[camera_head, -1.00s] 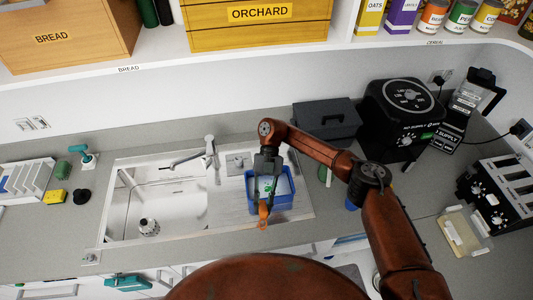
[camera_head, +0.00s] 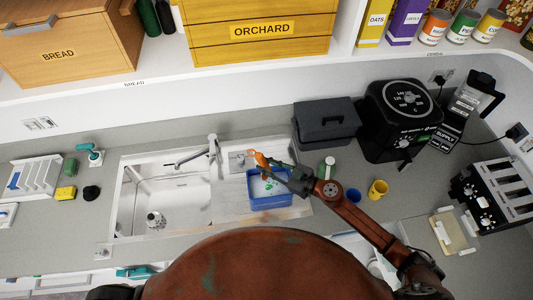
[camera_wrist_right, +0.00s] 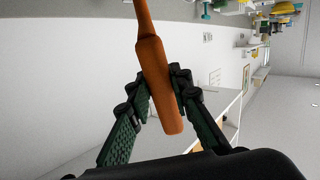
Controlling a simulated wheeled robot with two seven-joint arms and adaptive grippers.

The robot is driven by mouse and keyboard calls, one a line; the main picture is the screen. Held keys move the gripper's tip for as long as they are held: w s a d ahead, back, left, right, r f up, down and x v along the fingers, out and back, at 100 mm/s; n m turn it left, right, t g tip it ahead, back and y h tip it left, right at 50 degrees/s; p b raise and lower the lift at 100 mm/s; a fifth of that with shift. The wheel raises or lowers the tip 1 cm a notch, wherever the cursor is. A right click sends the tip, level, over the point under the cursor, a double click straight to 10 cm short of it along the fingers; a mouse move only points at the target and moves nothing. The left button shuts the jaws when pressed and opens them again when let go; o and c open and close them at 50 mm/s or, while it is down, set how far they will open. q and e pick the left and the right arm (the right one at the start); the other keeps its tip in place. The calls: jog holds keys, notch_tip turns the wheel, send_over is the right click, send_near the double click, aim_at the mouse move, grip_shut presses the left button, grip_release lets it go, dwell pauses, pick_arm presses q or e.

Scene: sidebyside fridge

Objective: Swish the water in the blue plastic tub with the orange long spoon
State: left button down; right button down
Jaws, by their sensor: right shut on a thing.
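The blue plastic tub (camera_head: 271,203) stands on the drainboard right of the sink, with pale water and small green bits inside. My right gripper (camera_head: 268,165) comes in from the right, over the back part of the tub. It is shut on the orange long spoon (camera_head: 261,158), whose orange end shows near the tub's back edge. In the right wrist view the orange handle (camera_wrist_right: 155,65) lies between the two dark green fingers. The spoon's far end is out of that view, and I cannot tell whether it touches the water. My left gripper is not in view.
The sink (camera_head: 178,190) and its faucet (camera_head: 213,150) are left of the tub. A blue cup (camera_head: 354,195) and a yellow cup (camera_head: 378,189) stand right of the tub.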

jog(key=shift+w+d+m+t, duration=0.3)
jog(key=shift+w+m+t, duration=0.2)
jog(key=shift+w+t, duration=0.1)
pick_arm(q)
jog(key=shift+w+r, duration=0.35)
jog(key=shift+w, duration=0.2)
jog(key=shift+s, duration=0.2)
pick_arm(e)
jog(key=shift+a, duration=0.1)
jog(key=shift+s, duration=0.1)
